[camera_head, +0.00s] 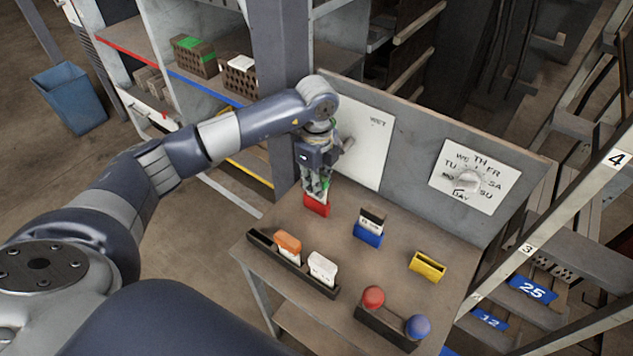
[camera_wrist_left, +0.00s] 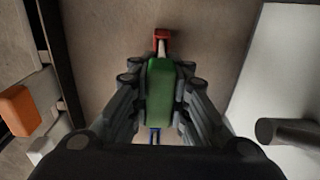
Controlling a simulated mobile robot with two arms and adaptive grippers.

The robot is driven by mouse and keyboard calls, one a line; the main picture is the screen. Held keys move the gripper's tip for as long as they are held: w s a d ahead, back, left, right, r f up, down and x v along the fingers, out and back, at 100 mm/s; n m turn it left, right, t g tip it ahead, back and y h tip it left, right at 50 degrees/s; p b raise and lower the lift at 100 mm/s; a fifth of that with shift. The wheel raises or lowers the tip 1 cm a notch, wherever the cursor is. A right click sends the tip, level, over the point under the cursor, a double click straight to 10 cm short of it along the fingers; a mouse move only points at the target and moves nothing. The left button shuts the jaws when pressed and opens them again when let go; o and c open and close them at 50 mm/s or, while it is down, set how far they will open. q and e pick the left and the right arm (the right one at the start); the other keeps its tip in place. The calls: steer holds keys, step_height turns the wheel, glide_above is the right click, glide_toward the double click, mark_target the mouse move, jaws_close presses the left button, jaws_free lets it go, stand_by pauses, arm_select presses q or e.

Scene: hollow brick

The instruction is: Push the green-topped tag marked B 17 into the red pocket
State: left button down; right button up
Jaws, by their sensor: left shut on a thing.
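My left gripper (camera_head: 318,190) is shut on the green-topped tag, pointing down at the back left of the table. The tag's green top (camera_wrist_left: 160,92) sits between the fingers in the left wrist view. Its marking cannot be read. The red pocket (camera_head: 316,206) is directly below the fingertips, and its red rim (camera_wrist_left: 162,34) shows beyond the tag in the left wrist view. The tag's pale lower part meets the pocket's mouth. I cannot tell how deep it is in. My right gripper is not in view.
A blue pocket (camera_head: 368,236) holds a dark-topped tag (camera_head: 373,217); a yellow pocket (camera_head: 427,266) looks empty. A black rack (camera_head: 322,288) holds an orange-topped tag (camera_head: 288,243) and a white one (camera_head: 322,267). Red (camera_head: 373,297) and blue (camera_head: 418,326) knobs stand in front; an upright panel (camera_head: 414,160) stands behind.

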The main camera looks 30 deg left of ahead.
arm_select(q)
steer(key=shift+f+b, duration=0.35)
steer(key=shift+f, duration=0.25)
steer(key=c, duration=1.4)
jaws_free()
steer(key=shift+c, duration=0.2)
steer(key=shift+r, duration=0.25)
step_height(320, 180, up, 12)
steer(key=shift+f, duration=0.2)
